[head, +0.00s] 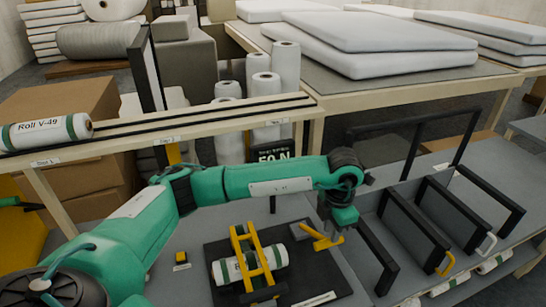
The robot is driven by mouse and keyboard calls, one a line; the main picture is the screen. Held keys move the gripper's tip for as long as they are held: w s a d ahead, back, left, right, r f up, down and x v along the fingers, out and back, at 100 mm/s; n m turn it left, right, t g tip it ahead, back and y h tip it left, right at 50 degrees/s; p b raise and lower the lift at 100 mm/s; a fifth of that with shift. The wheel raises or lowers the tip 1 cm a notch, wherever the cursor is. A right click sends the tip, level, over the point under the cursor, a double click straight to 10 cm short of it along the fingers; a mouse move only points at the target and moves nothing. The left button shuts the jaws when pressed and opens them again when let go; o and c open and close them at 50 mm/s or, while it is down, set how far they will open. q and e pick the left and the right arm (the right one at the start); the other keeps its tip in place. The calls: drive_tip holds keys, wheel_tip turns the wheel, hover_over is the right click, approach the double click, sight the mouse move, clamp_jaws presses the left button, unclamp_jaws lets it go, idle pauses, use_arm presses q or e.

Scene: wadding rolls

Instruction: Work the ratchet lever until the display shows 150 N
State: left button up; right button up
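The dark display (285,158) stands behind my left arm. It seems to read 50 N, but the arm hides the lower part of the digits. The yellow ratchet lever (322,239) sits at the right of a black base plate (213,250). A white roll with green ends (268,258) lies on this plate under a yellow frame (237,240). My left gripper (342,224) points down at the lever's right end, very close to it. I cannot tell whether they touch or whether its fingers are closed. My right gripper is not in view.
Black upright dividers (408,222) with yellow and white hooks stand right of the plate. A small yellow-topped block (181,259) lies to its left. Roll V-49 (46,132) rests on a wooden rack at the left. White slabs (375,50) lie on the back table.

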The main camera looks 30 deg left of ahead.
use_arm(q)
drive_tip(key=shift+f, duration=0.1)
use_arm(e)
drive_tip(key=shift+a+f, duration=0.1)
